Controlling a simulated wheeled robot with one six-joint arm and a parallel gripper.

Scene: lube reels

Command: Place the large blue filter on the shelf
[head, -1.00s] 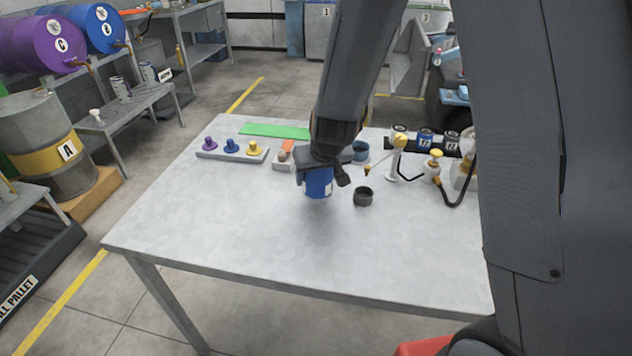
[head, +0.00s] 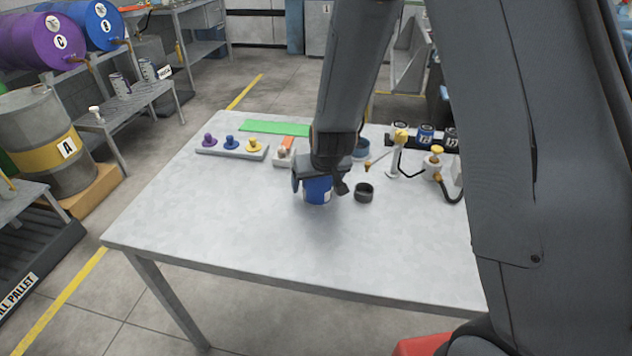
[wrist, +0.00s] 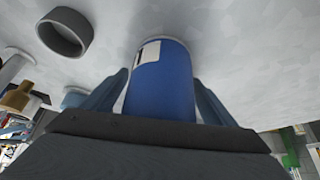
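The large blue filter (head: 318,191) is a blue cylinder with a white label, over the middle of the grey table (head: 230,225). My gripper (head: 318,179) is around it from above and shut on it. In the wrist view the blue filter (wrist: 162,85) sits between the two fingers, one along each side. Its lower end is close to the tabletop; I cannot tell whether it touches. I cannot tell which surface is the shelf; a low slatted rack (head: 135,105) stands at the left.
A dark open cup (head: 364,192) stands just right of the filter. Behind are a tray with coloured knobs (head: 232,148), a green mat (head: 262,128), a blue cup (head: 360,149) and hand pumps (head: 396,150). The table's front and left are clear.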

